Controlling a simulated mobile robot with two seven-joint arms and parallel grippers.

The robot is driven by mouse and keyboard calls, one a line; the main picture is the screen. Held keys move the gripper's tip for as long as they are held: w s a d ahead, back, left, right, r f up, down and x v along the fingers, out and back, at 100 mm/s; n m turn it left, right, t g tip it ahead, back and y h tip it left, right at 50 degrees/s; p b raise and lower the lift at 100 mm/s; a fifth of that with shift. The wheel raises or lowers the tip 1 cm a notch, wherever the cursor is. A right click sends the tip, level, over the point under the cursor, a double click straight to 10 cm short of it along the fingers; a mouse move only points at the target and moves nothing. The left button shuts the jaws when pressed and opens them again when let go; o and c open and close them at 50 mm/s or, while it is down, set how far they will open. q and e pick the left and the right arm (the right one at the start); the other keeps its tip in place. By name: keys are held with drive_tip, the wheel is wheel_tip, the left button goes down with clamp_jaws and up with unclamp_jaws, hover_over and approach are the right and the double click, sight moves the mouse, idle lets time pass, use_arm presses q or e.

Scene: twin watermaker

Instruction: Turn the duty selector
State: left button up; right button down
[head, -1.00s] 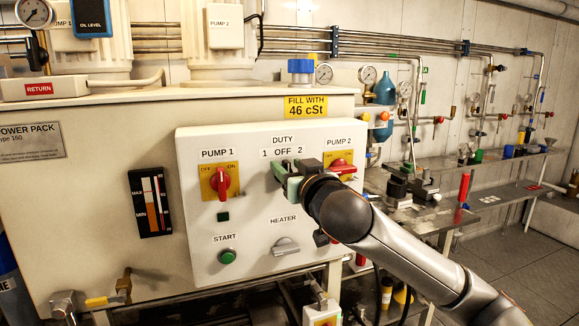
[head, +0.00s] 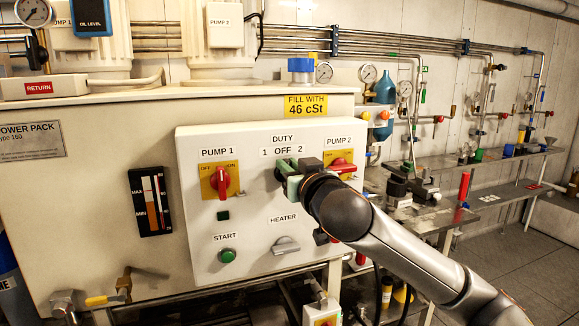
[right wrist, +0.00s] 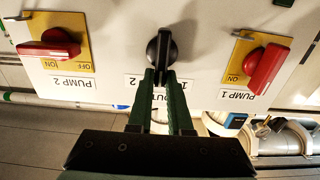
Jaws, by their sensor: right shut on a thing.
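The duty selector (right wrist: 163,46) is a black knob under the DUTY label, with marks 1, OFF and 2, on the white control panel (head: 258,205). In the right wrist view the panel appears upside down and the knob's bar stands about upright in the picture. My right gripper (head: 285,175) is at the selector, and its green fingers (right wrist: 163,78) are shut on the knob, one on each side. In the head view the gripper hides most of the knob. My left gripper is in neither view.
Red PUMP 1 (head: 221,182) and PUMP 2 (head: 342,165) switches flank the selector. The green START button (head: 227,256) and grey HEATER knob (head: 286,245) sit below. A metal bench (head: 485,198) with several fittings stands to the right.

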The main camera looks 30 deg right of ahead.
use_arm(q)
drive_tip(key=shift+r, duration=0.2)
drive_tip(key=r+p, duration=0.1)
drive_tip(key=p, duration=0.1)
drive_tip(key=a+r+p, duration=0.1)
drive_tip(key=p, duration=0.1)
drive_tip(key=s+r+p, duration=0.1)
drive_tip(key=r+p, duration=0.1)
drive_tip(key=p, duration=0.1)
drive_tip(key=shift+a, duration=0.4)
use_arm(e)
drive_tip(key=n, duration=0.3)
drive_tip(key=a+n, duration=0.1)
drive_tip(key=n, duration=0.5)
drive_tip(key=shift+w+a+f, duration=0.25)
drive_tip(key=shift+a+f, duration=0.1)
drive_tip(key=shift+a, duration=0.05)
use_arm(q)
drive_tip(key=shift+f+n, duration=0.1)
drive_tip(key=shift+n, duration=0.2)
use_arm(e)
drive_tip(key=c, duration=0.8)
unclamp_jaws()
drive_tip(key=shift+c, duration=0.2)
drive_tip(key=shift+s, duration=0.15)
